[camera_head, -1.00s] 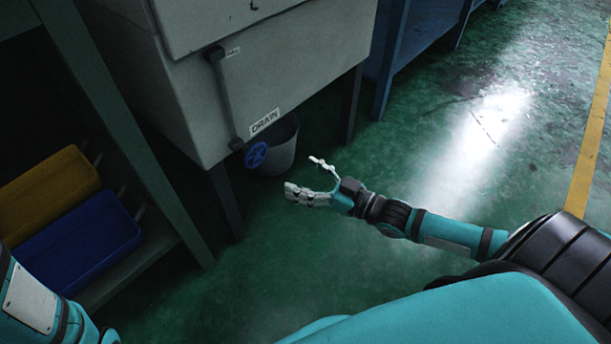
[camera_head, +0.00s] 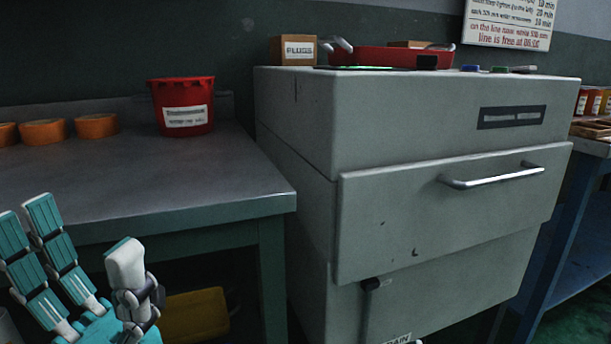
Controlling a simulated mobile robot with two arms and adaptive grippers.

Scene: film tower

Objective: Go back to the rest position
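My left gripper (camera_head: 82,238) is in the lower left of the head view, in front of the grey side table (camera_head: 240,207). Its teal and white fingers point up and stand apart from the thumb. It is open and nothing shows in it. My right gripper does not show in this view.
A grey cabinet (camera_head: 400,135) with a bar handle (camera_head: 492,178) stands in the middle. On it are a box marked PLUGS (camera_head: 292,50) and a red tray (camera_head: 372,57). The side table bears a red bucket (camera_head: 183,117) and several orange rolls (camera_head: 96,126). A yellow bin (camera_head: 195,315) sits below.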

